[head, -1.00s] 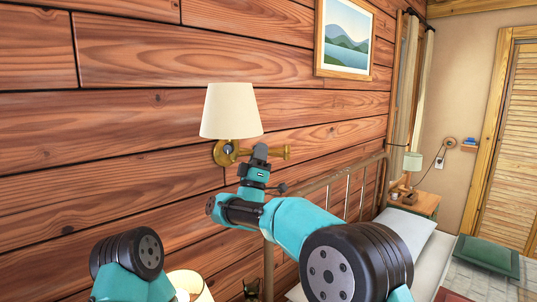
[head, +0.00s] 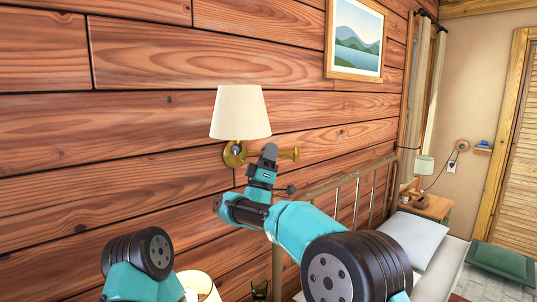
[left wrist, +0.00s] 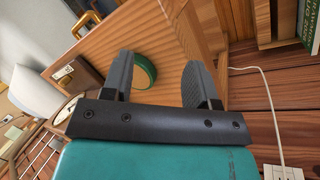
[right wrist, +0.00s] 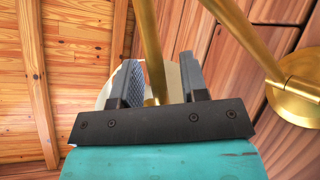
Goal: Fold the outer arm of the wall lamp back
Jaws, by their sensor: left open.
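The wall lamp has a cream shade (head: 240,112) and a round brass wall plate (head: 235,153). Its brass arm (head: 288,154) reaches right from the plate, below the shade. My right gripper (head: 269,153) is in front of this arm, below the shade's right side. In the right wrist view a brass tube (right wrist: 149,40) runs between the parted fingers of my right gripper (right wrist: 158,66), with gaps beside it. A second brass tube (right wrist: 240,30) leads to the wall plate (right wrist: 300,88). My left gripper (left wrist: 157,73) is open and empty, seen only in the left wrist view.
A metal bed frame (head: 335,190) stands against the plank wall, right of the lamp. A framed picture (head: 356,38) hangs above. A lit lampshade (head: 200,287) is low in front. The left wrist view shows a green round object (left wrist: 146,72) by a wooden panel.

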